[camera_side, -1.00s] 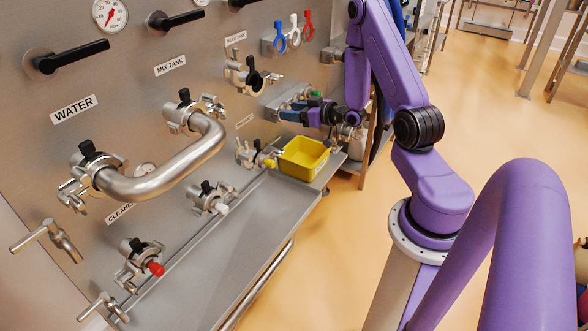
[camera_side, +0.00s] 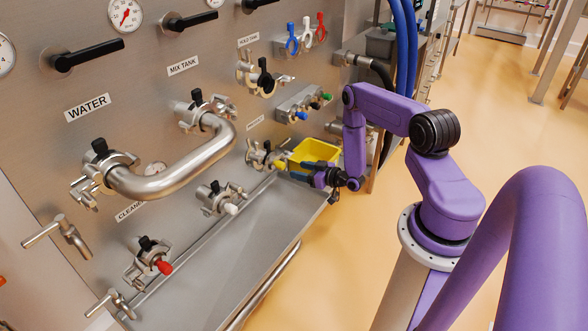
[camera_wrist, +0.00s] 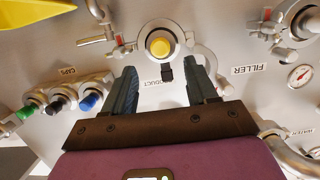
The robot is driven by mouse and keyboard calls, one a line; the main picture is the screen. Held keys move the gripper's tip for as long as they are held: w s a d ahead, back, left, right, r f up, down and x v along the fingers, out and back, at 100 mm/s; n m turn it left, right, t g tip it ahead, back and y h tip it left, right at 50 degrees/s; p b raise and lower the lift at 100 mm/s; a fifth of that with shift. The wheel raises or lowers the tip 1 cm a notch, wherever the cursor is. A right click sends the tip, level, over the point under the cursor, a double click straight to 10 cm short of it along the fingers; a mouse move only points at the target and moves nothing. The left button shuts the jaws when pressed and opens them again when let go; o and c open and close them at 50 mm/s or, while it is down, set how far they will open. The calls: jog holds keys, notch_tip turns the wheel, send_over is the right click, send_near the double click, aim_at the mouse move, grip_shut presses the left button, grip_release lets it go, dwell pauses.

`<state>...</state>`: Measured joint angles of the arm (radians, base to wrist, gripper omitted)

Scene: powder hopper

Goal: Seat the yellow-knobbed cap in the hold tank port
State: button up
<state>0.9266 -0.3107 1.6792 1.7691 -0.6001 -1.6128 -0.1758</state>
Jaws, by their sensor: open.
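The yellow-knobbed cap (camera_wrist: 160,45) sits in the clamped port labelled PRODUCT, seen end-on in the wrist view. In the side view its yellow knob (camera_side: 280,165) shows just left of my gripper (camera_side: 296,170). My gripper is open and empty, with its dark fingers spread in the wrist view (camera_wrist: 163,82). The cap lies beyond the fingertips, roughly centred between them, and appears clear of both. The hold tank port (camera_side: 263,79), under its HOLD TANK label, is higher on the panel with a clamp around it. Its opening is hard to make out.
A yellow bin (camera_side: 316,150) stands close behind my gripper. A rack of caps (camera_side: 305,103) with blue, black and green knobs is above. A bent steel pipe (camera_side: 185,168) juts out at left. The steel tray (camera_side: 250,240) below is clear.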

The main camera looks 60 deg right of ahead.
aim_at(284, 166)
jog(key=shift+x, duration=4.8)
jog(key=c, duration=0.8)
